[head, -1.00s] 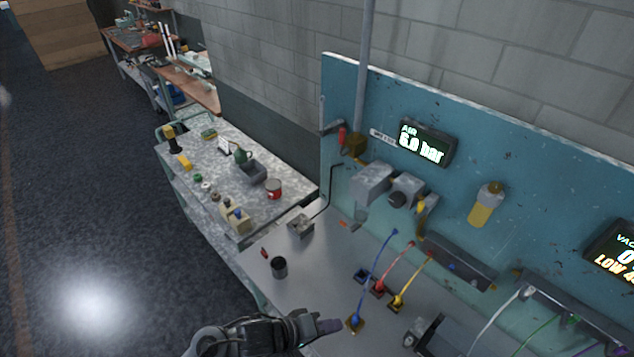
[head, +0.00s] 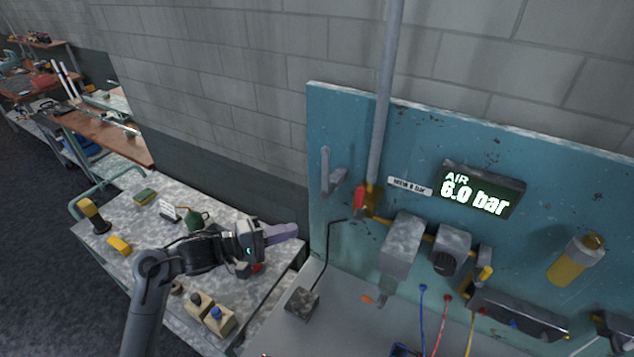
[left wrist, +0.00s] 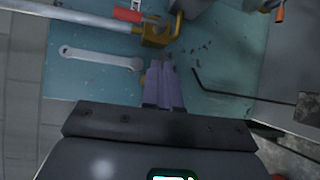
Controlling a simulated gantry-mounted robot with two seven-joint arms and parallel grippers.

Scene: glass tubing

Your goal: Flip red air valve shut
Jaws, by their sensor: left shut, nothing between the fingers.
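The red air valve handle (head: 359,201) stands on a brass valve body (head: 372,199) at the foot of the grey pipe on the teal panel. In the left wrist view the red handle (left wrist: 128,14) and the brass body (left wrist: 155,36) show near the top edge. My left gripper (head: 294,230) is shut and empty, its purple fingers pointing right toward the panel, left of the valve and apart from it. The fingers also show in the left wrist view (left wrist: 160,68), below the valve body. The air display (head: 480,190) reads 6.0 bar. My right gripper is out of view.
A grey wrench (head: 327,174) hangs on the panel left of the valve; it also shows in the left wrist view (left wrist: 100,58). A bent black rod (head: 328,245) rises from a metal block (head: 301,303) below. Grey regulator boxes (head: 402,246) sit right of the valve.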

